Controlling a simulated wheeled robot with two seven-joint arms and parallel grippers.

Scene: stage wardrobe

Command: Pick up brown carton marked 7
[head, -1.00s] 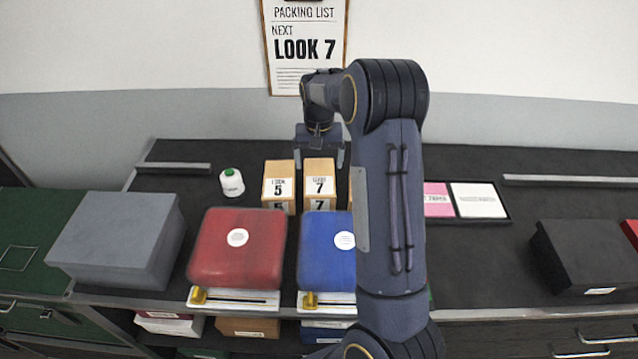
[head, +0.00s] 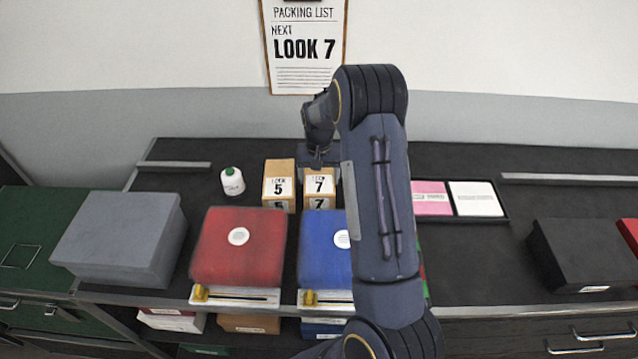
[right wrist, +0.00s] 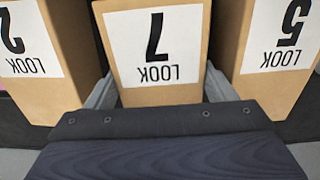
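The brown carton marked 7 (head: 320,181) stands upright on the dark worktop, below the packing list that reads LOOK 7. It shows in the right wrist view (right wrist: 155,50), its white label upside down. My right gripper (head: 320,168) is lowered at the carton's top from behind. In the right wrist view its fingers (right wrist: 160,88) straddle the carton, one on each side. They look open; the fingertips are partly hidden by the carton, so contact is not clear. The carton shows no lift. My left gripper is not in view.
A carton marked 5 (head: 278,185) stands close on the left, and one marked 2 (right wrist: 28,60) on the other side. A white spool (head: 232,182) stands further left. Red (head: 238,262) and blue (head: 322,235) boxes sit in front. A pink-and-white tray (head: 480,216) lies right.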

